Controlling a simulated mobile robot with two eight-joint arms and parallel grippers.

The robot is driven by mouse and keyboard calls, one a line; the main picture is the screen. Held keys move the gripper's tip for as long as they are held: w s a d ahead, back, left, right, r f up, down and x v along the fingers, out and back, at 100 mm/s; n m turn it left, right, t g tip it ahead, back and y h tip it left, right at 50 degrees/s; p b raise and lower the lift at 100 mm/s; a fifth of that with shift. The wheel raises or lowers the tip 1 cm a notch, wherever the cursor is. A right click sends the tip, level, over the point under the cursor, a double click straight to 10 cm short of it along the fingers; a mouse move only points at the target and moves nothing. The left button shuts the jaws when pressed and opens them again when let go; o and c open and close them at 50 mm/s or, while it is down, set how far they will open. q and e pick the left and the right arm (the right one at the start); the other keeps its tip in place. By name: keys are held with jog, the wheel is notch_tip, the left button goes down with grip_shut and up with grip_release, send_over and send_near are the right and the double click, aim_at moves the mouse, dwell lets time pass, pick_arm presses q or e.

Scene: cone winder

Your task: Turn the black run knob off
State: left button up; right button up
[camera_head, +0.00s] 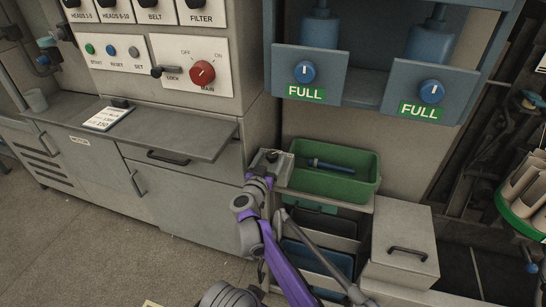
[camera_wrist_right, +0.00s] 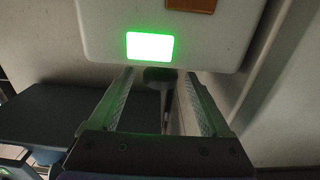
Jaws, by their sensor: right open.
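A small grey box (camera_head: 268,166) stands beside the green bin, and a small black knob (camera_head: 271,156) shows on it. My right gripper (camera_head: 262,180) is at the near side of this box, small and partly merged with the wrist in the head view. In the right wrist view its two fingers (camera_wrist_right: 160,100) are apart. A dark rounded piece (camera_wrist_right: 160,75), which looks like the knob, sits between the fingertips, below a lit green lamp (camera_wrist_right: 150,46). I cannot tell whether the fingers touch it. The knob's pointing direction is not readable. My left gripper is not in view.
A green bin (camera_head: 362,190) with a blue tool is right of the box. A grey shelf (camera_head: 185,132) and the panel with the red main switch (camera_head: 202,73) are at left. A lidded grey box (camera_head: 403,240) stands at right.

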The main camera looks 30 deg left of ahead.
grip_shut()
jog(key=shift+d+r+n+g+y, duration=0.15)
jog(key=shift+n+g+y, duration=0.1)
jog(key=shift+n+y, duration=0.35)
jog(key=shift+d+n+g+y, duration=0.1)
jog(key=shift+n+g+y, duration=0.2)
jog(key=shift+y, duration=0.5)
jog(key=shift+w+n+y, duration=0.1)
jog(key=shift+n+y, duration=0.4)
jog(key=shift+n+g+y+b, duration=0.65)
jog(key=shift+n+g+y, duration=0.3)
jog(key=shift+y, duration=0.45)
jog(key=shift+f, duration=0.2)
grip_release()
